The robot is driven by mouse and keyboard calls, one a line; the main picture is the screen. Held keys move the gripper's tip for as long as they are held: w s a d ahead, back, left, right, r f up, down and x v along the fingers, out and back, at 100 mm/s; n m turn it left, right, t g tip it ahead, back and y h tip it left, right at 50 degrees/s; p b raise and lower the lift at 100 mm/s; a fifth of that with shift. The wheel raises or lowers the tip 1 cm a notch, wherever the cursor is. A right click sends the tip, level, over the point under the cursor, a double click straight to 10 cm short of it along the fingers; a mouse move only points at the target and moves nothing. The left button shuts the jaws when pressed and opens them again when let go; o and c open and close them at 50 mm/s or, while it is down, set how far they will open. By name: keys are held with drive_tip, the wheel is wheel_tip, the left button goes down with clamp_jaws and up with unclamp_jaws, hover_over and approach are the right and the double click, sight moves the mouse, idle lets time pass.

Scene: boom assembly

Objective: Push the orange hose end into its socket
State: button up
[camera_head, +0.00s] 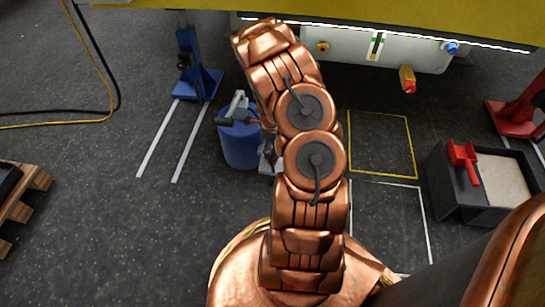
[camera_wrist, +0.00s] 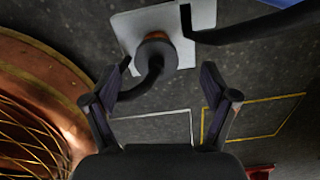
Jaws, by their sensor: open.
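In the wrist view a black hose with a dark round end and an orange-brown band (camera_wrist: 156,50) stands against a light grey plate. My gripper (camera_wrist: 163,85) is open, with the hose between and just beyond its fingertips; I cannot tell whether they touch it. In the head view my gripper (camera_head: 268,150) is mostly hidden behind my arm, beside a blue drum (camera_head: 240,147). A white panel (camera_head: 380,52) under the yellow beam carries an orange round fitting (camera_head: 322,47) at left and a blue one (camera_head: 452,48) at right. The fittings are too small to read in detail.
A yellow cylinder with a red tip (camera_head: 408,79) is below the panel. A black bin (camera_head: 480,195) with a red handled tool (camera_head: 464,160) is at right. Blue (camera_head: 197,80) and red (camera_head: 515,118) stands flank the area. Floor inside the yellow outline (camera_head: 382,172) is clear.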

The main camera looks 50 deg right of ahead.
drive_tip(key=shift+s+a+f+b, duration=0.15)
drive_tip(key=shift+f+b, duration=0.5)
drive_tip(key=shift+f, duration=0.7)
drive_tip(key=shift+s+d+f+b, duration=0.15)
drive_tip(key=shift+f+b, duration=0.5)
drive_tip(key=shift+f, duration=0.65)
drive_tip(key=shift+a, duration=0.1)
drive_tip(key=shift+r, duration=0.1)
drive_tip(key=c, duration=1.2)
wheel_tip(320, 180, up, 4)
drive_tip(key=shift+r+p, duration=0.1)
drive_tip(key=shift+p, duration=1.1)
drive_tip(key=s+a+p, duration=0.3)
drive_tip(key=s+a, duration=0.7)
drive_tip(key=a, duration=0.2)
drive_tip(key=shift+a+r+p, duration=0.25)
drive_tip(key=shift+r+p, duration=0.1)
drive_tip(key=shift+r, duration=0.05)
